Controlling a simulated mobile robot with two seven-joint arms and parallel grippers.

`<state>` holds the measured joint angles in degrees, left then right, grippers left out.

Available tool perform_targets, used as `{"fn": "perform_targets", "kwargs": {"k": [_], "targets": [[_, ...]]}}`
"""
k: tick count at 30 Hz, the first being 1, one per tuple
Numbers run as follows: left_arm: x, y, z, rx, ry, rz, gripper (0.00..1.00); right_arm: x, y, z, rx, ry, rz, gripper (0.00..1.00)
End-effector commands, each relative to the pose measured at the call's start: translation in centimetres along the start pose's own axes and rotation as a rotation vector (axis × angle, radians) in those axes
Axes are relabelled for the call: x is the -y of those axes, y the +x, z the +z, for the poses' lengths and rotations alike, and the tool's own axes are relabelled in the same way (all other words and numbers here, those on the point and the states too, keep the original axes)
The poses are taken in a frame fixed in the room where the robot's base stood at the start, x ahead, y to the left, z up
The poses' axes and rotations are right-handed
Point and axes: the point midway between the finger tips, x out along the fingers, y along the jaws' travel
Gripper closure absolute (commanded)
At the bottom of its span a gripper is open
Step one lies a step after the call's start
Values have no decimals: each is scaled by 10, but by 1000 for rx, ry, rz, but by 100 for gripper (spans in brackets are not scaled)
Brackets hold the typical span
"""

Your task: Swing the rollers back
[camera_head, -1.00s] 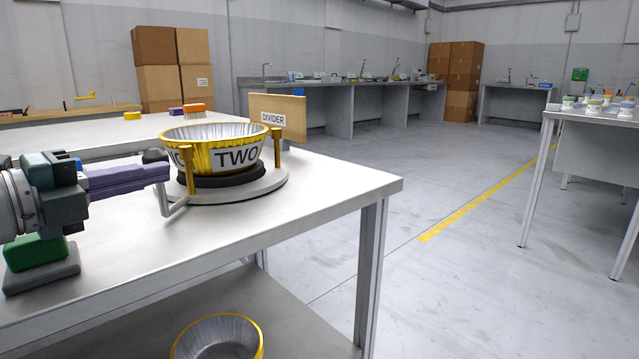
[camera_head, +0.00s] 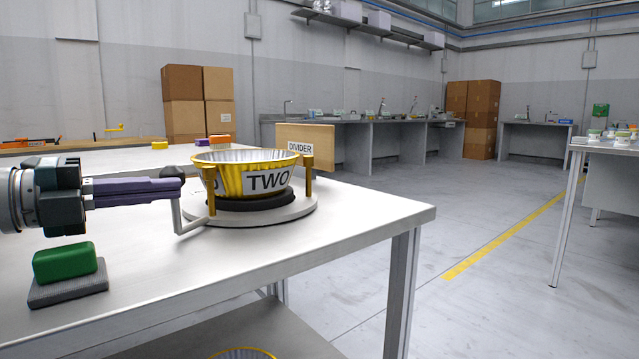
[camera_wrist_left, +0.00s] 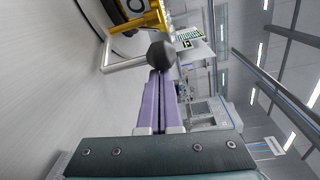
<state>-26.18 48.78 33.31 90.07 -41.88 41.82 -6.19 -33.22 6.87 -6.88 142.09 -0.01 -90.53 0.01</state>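A bent grey lever (camera_head: 192,226) comes off the base's left side and ends in a black knob (camera_head: 171,172); the knob also shows in the left wrist view (camera_wrist_left: 161,54). My left gripper (camera_head: 181,185) has its purple fingers together, tips at the knob, which sits beyond them and not between them. Exact contact is unclear. My right gripper is out of view.
A green block (camera_head: 65,262) on a grey pad lies at the table's left front. A DIVIDER board (camera_head: 320,147) stands behind the cup. The table's (camera_head: 385,212) right end is clear. Another cup's rim (camera_head: 243,353) shows below.

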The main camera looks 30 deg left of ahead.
Motion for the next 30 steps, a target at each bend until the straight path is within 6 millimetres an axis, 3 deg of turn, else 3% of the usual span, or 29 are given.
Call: {"fn": "perform_targets", "kwargs": {"k": [8, 18, 23, 26, 30], "targets": [[0, -13, 2, 8, -4, 3, 100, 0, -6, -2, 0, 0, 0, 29], [1, -79, 0, 5, -4, 3, 100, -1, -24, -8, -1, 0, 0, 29], [2, -95, 0, 6, -5, 0, 100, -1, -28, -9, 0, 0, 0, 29], [17, -94, 4, 48, -35, -10, 100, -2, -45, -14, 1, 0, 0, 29], [59, -78, 19, 222, -176, -36, 100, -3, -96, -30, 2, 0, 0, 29]]}}
